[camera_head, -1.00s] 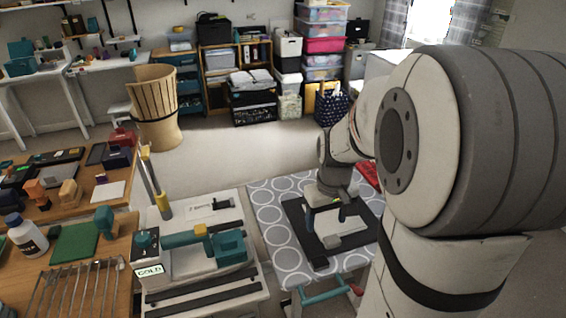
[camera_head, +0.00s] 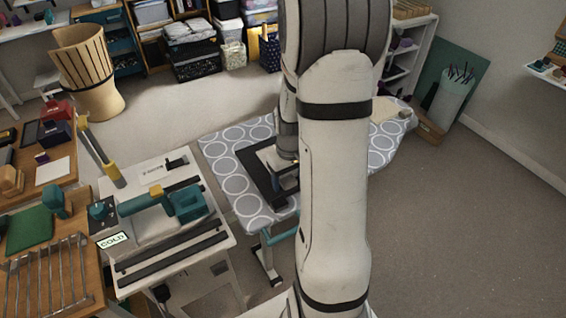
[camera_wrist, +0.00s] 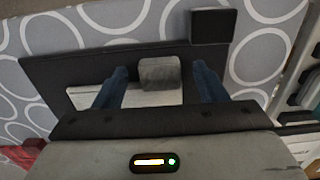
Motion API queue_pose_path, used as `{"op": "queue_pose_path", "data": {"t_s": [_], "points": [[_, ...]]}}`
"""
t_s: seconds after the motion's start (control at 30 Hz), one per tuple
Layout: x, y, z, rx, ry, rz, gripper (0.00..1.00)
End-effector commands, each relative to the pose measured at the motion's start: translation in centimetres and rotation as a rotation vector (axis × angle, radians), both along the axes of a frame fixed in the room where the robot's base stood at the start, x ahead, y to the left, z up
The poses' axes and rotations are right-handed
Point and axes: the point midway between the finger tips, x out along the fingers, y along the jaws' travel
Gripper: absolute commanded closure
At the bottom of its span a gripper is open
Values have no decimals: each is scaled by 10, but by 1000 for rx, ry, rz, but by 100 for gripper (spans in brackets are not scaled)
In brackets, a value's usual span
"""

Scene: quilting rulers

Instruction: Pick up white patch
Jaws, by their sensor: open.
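The white patch (camera_wrist: 140,98) lies flat on a black board (camera_wrist: 60,68) on the circle-patterned ironing board. A grey block (camera_wrist: 160,74) rests on or against it. My gripper (camera_wrist: 160,69) is open, its two blue fingers pointing at the board on either side of the grey block, with nothing held between them. The gap from the fingertips to the patch is hard to judge. In the head view, the black board (camera_head: 250,170) shows left of my arm, a pale part of the patch (camera_head: 268,154) is visible, and my arm hides most of the gripper.
The ironing board (camera_head: 225,160) has a grey cover with white circles. A white press table with a teal machine (camera_head: 185,205) and a "COLD" sign stands to its left. A wooden table with a wire rack (camera_head: 50,275) is farther left. Open floor (camera_head: 470,210) lies to the right.

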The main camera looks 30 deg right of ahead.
Motion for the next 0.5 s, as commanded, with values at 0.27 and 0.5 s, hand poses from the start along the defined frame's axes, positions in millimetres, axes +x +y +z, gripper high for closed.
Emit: {"op": "queue_pose_path", "data": {"t_s": [0.27,0.5], "points": [[0,0,-1,0,0,-1,39],[0,0,-1,0,0,-1,58]]}}
